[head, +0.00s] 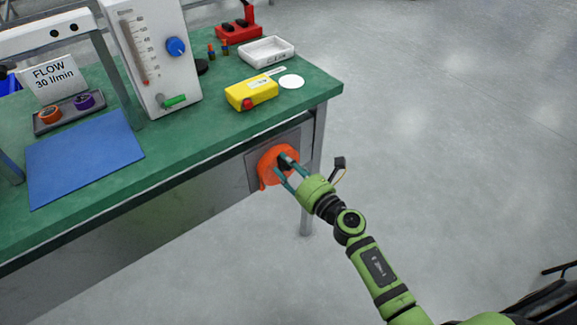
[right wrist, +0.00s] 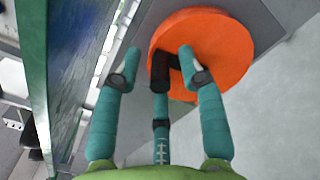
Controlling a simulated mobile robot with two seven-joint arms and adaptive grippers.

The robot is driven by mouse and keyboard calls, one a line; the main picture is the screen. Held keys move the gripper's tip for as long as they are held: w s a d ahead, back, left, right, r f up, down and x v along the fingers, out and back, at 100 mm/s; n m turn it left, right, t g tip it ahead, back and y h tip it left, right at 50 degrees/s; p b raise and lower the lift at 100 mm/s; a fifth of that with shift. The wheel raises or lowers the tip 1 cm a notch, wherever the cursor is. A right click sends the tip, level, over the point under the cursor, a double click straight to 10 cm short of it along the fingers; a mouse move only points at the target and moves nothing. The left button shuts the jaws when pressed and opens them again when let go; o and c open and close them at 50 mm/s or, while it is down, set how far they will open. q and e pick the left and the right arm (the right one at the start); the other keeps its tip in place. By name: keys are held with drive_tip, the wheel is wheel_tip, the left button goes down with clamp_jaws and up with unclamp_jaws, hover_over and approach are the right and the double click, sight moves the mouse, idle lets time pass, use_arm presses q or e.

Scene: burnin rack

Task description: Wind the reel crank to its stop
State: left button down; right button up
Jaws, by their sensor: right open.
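The orange reel (head: 266,172) is mounted on a grey plate on the side of the green bench, below its top near the right corner. Its black crank (head: 284,161) sticks out from the front. My right gripper (head: 288,169) is at the reel, its teal fingers spread around the crank. In the right wrist view the reel (right wrist: 225,42) fills the upper middle, and the black crank (right wrist: 163,68) lies between the open fingertips. Whether any finger touches the crank I cannot tell. My left gripper is out of view.
Above the reel, the bench top (head: 190,140) carries a yellow box (head: 251,92), a white tray (head: 266,52), a flow meter (head: 150,60) and a blue mat (head: 84,158). A bench leg (head: 307,200) stands just right of the reel.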

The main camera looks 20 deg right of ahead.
drive_tip(key=shift+c, duration=0.4)
clamp_jaws()
